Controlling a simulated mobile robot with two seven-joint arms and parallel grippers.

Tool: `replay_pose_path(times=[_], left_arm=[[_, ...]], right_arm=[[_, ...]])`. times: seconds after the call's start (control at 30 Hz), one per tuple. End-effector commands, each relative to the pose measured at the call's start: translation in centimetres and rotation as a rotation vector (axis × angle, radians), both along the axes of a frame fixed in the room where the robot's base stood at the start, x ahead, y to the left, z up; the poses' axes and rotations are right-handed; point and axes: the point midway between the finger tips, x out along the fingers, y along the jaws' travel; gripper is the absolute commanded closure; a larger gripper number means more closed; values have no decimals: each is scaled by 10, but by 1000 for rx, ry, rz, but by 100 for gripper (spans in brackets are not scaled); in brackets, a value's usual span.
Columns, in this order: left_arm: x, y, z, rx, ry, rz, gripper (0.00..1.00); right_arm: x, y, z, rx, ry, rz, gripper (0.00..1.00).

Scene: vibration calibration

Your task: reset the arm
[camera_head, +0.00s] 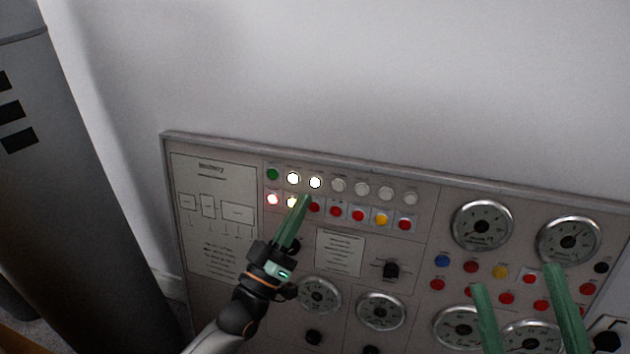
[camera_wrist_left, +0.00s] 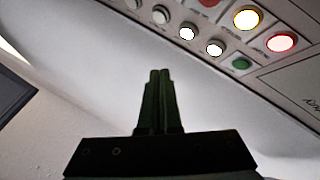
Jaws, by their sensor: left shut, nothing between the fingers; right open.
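My left gripper (camera_head: 304,202) is shut and empty, its green fingers together in front of the upper left part of the control panel (camera_head: 376,247). In the head view its tips overlap the lower button row, beside a lit yellow button (camera_head: 292,202); I cannot tell whether they touch. In the left wrist view the shut fingers (camera_wrist_left: 160,75) point up toward the panel, apart from the buttons in the picture. My right gripper (camera_head: 515,277) is open, its two green fingers spread at the lower right in front of the gauges. Its wrist is out of view.
A lit red button (camera_head: 273,199) and two lit white buttons (camera_head: 293,178) (camera_head: 315,183) glow near a green button (camera_head: 272,174). Several gauges (camera_head: 482,226) and knobs fill the panel. A dark grey cylinder (camera_head: 75,180) stands at the left. The wall above is bare.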

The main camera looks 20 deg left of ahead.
Motion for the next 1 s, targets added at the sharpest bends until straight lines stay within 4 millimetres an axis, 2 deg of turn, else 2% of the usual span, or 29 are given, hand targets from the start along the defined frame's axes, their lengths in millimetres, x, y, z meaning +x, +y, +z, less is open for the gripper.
replay_pose_path(times=[0.2,0.3,0.37,0.5,0.7,0.93,0.97,1.0], left_arm=[[-1,-1,1,2,-2,0,100],[-14,-4,6,28,-26,4,100],[-30,-9,13,64,-59,10,100],[-87,-22,43,195,-180,53,100],[-153,-31,83,360,-331,138,100],[-207,-34,122,502,-458,234,100],[-214,-35,127,520,-472,246,100],[-211,-34,133,535,-455,252,100]], right_arm=[[0,0,0,0,-1,0,30],[0,0,0,1,-2,-1,30],[0,-1,1,1,-4,-2,30],[-1,-2,2,1,-11,-8,30],[-1,-4,3,1,-21,-14,30],[-2,-5,4,1,-29,-20,30],[-2,-5,4,1,-30,-20,30],[2,-6,9,-1,-8,-27,30]])
